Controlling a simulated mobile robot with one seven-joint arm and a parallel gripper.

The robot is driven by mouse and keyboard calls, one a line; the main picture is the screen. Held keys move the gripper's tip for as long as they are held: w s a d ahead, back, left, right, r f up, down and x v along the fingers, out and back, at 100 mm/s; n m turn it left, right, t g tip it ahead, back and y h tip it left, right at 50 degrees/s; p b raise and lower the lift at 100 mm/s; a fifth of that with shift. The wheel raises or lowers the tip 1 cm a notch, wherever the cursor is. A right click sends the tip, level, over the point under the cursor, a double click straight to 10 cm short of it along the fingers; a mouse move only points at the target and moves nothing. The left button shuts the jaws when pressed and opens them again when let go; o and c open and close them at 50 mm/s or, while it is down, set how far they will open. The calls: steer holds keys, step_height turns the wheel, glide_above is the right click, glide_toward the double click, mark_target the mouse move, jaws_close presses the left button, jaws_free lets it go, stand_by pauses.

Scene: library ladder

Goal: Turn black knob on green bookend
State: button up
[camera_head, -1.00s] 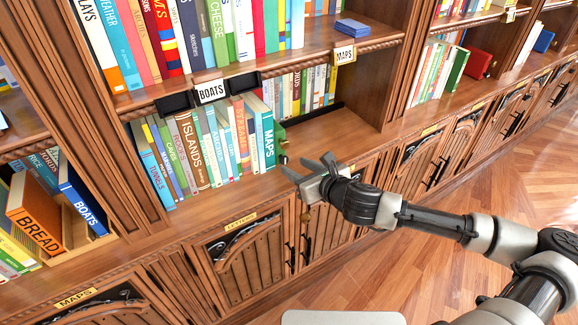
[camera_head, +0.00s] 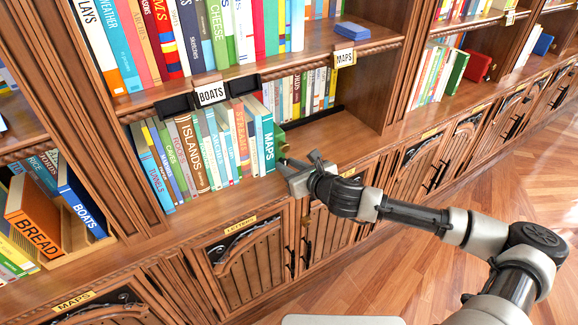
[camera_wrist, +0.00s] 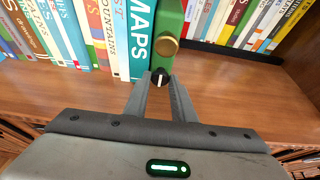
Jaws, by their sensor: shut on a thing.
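The green bookend (camera_wrist: 170,18) stands upright at the right end of the row of books, against the teal MAPS book, in the wrist view. It also shows as a green sliver in the head view (camera_head: 281,138). A round brass knob (camera_wrist: 166,46) is on its front. Below that is the small black knob (camera_wrist: 160,76) with a pale line mark. My gripper (camera_wrist: 161,80) has its two fingertips on either side of the black knob and is shut on it. In the head view my gripper (camera_head: 284,163) reaches in from the right at the shelf edge.
The MAPS book (camera_wrist: 138,40) and several other books stand close on the left. The shelf board (camera_head: 320,135) to the right of the bookend is bare. More books stand behind.

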steer(key=n, duration=0.1)
steer(key=n+t+h, duration=0.1)
steer(key=n, duration=0.1)
steer(key=shift+s+a+h, duration=0.2)
steer(key=shift+a+h, duration=0.05)
steer(key=shift+h, duration=0.15)
steer(key=n+t, duration=0.1)
steer(key=n+t+h+b, duration=0.1)
steer(key=n, duration=0.1)
steer(key=shift+a+f, duration=0.1)
steer(key=shift+f, duration=0.15)
steer(key=n+t+b, duration=0.1)
steer(key=n, duration=0.1)
steer(key=n+h+b, duration=0.1)
steer(key=n, duration=0.1)
steer(key=shift+s+f+t, duration=0.1)
steer(key=shift+f+t, duration=0.1)
steer(key=shift+t, duration=0.2)
steer(key=shift+n+t+b, duration=0.8)
steer(key=shift+n+b, duration=0.75)
steer(key=shift+n, duration=0.15)
steer(key=o, duration=1)
